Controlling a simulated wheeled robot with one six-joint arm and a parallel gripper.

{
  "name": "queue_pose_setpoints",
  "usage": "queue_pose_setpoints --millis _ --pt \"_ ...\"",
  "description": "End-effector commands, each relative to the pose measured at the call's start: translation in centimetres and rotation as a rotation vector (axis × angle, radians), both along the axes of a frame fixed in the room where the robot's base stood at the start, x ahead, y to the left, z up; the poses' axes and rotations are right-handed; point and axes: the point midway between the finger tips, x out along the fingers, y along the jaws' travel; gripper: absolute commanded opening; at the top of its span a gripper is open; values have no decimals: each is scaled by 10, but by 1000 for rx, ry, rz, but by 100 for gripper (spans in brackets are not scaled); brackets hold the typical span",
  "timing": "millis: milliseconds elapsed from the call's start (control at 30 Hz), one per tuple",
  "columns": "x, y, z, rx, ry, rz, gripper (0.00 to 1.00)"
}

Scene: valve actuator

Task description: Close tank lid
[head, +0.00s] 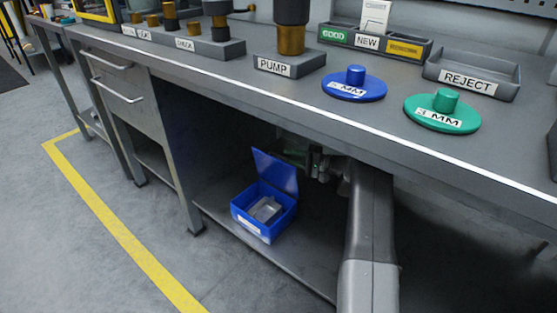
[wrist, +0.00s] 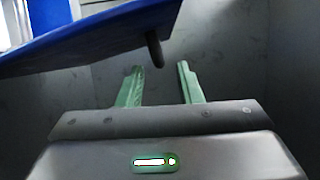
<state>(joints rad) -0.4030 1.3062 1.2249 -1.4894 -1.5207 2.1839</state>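The blue tank (head: 262,212) stands on the lower shelf under the bench, with a grey part (head: 265,209) inside. Its blue lid (head: 274,172) is raised, standing up from the back edge. My gripper (head: 293,155) is behind the lid to the right, partly hidden by the lid and the arm in the head view. In the wrist view the lid (wrist: 90,38) crosses the upper left, with a dark peg (wrist: 154,50) sticking down from it. The two green fingers of my gripper (wrist: 160,85) are apart, with nothing between them. The peg is beyond the fingertips.
The bench top (head: 300,105) is above my arm, and the drawer cabinet (head: 120,90) stands left of the tank. The shelf (head: 295,262) is bare in front and to the right of the tank. A reject tray (head: 472,80) and blue and green discs sit on the bench.

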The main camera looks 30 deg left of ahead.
Motion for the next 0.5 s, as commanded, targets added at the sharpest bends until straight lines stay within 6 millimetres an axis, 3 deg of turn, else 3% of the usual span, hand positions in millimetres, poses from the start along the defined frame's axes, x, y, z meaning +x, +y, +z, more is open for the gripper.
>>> queue_pose_setpoints --millis 200,500 --pt "-11 34 -3 0 0 2 33" --pt "-15 48 0 0 -1 -1 33"
